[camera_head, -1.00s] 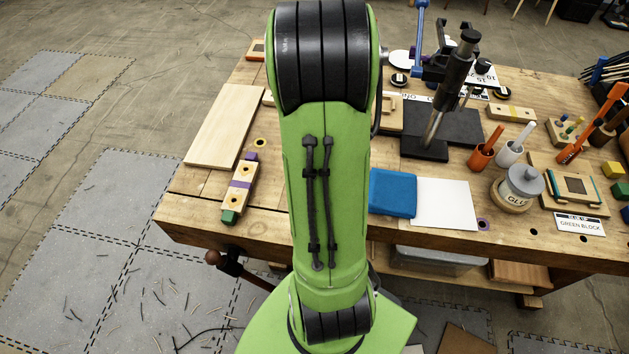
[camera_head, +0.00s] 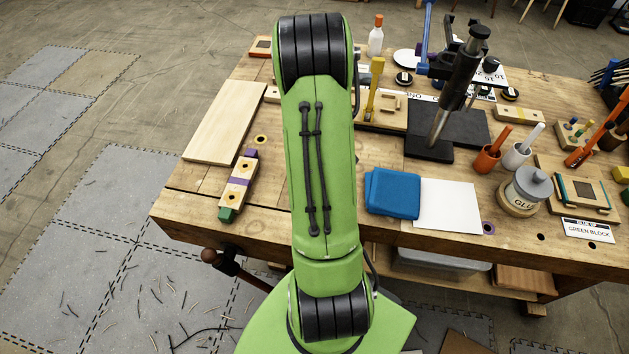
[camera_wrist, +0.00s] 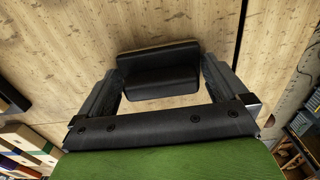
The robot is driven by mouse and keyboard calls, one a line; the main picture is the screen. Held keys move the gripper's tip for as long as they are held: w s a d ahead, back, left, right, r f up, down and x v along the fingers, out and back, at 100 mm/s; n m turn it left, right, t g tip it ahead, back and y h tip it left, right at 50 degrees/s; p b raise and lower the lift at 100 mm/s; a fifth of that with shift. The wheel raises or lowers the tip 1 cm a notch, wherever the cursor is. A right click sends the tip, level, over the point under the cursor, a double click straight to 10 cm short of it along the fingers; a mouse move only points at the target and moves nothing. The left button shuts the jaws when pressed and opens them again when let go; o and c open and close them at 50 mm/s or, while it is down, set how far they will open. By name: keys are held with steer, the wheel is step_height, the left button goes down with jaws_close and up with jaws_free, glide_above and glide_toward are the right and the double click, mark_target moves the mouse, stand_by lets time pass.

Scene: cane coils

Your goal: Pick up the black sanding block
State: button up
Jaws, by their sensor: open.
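The black sanding block (camera_wrist: 160,82) lies on a pale wooden surface (camera_wrist: 60,50) in the wrist view. It is dark and rounded at its edges, with a ridge across its middle. My gripper (camera_wrist: 163,70) is open, with one finger on the left of the block and one on the right. The block shows between the fingers; I cannot tell whether either finger touches it. In the head view my green arm hides both the gripper and the block.
The workbench (camera_head: 370,240) carries a blue cloth (camera_head: 393,193), a white sheet (camera_head: 447,205), a glue jar (camera_head: 526,188), a black stand (camera_head: 450,125) and a pale board (camera_head: 226,122). A clamp-like wooden bar (camera_head: 238,190) lies at the left. Bare bench top shows around it.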

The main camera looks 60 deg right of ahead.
steer(key=c, duration=0.8)
step_height(320, 180, up, 10)
steer(key=shift+r+p, duration=0.1)
steer(key=shift+p, duration=0.6)
steer(key=o, duration=0.5)
steer(key=c, duration=0.3)
steer(key=shift+a, duration=0.1)
steer(key=shift+c, duration=0.2)
